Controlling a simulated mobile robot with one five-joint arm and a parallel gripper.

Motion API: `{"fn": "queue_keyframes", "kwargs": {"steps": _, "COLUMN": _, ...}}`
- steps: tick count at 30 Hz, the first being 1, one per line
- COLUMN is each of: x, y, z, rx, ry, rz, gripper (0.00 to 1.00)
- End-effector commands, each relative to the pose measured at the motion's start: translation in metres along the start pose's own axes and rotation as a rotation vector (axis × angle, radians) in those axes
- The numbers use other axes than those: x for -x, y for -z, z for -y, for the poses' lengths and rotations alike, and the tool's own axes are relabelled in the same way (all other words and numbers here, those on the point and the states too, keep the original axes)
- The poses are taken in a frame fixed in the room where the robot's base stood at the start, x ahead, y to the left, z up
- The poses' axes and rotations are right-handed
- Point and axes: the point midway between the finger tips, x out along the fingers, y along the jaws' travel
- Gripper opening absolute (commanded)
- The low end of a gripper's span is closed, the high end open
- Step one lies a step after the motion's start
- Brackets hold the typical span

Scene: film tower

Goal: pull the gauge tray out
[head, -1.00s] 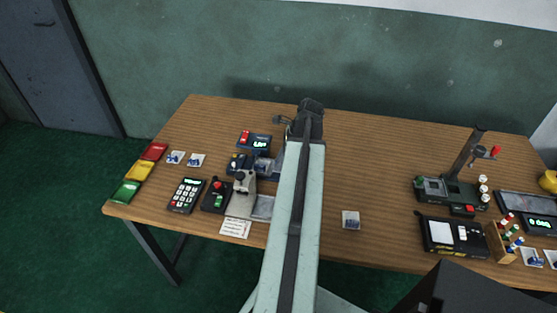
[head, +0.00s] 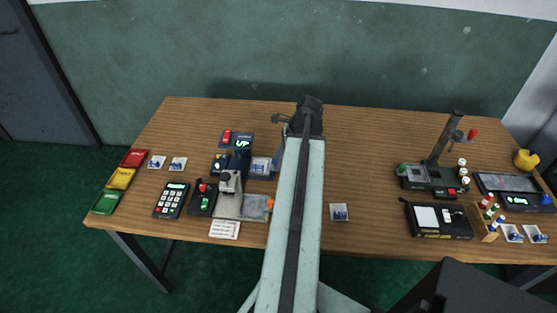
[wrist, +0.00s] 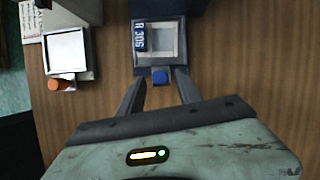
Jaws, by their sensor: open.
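The gauge is a dark blue device (head: 235,160) on the left half of the table. Its pale square tray (head: 261,165) sticks out on the right side. In the wrist view the tray (wrist: 172,42) carries a blue piece (wrist: 140,38) marked "R 306" and has a round blue knob (wrist: 160,77) at its near edge. My gripper (wrist: 160,80) is open, one finger on each side of the knob. I cannot tell whether the fingers touch it. In the head view my arm hides the gripper.
A grey device with a second tray (wrist: 66,50) and an orange knob (wrist: 55,85) stands left of the gripper. A keypad (head: 171,200) and a control box (head: 202,198) lie further left.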

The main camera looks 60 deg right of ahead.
Motion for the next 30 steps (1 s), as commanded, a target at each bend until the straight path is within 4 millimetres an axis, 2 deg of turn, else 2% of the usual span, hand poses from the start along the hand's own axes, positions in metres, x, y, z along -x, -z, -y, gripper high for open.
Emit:
{"fn": "queue_keyframes", "kwargs": {"steps": 5, "x": 0.013, "y": -0.002, "z": 0.0, "rx": 0.0, "ry": 0.0, "rz": 0.001, "gripper": 0.41}}
{"fn": "queue_keyframes", "kwargs": {"steps": 12, "x": 0.059, "y": -0.004, "z": 0.0, "rx": -0.001, "ry": 0.0, "rz": 0.0, "gripper": 0.41}}
{"fn": "queue_keyframes", "kwargs": {"steps": 16, "x": 0.078, "y": -0.002, "z": 0.0, "rx": -0.001, "ry": 0.0, "rz": -0.001, "gripper": 0.41}}
{"fn": "queue_keyframes", "kwargs": {"steps": 30, "x": 0.078, "y": 0.0, "z": 0.0, "rx": 0.0, "ry": 0.0, "rz": -0.001, "gripper": 0.41}}
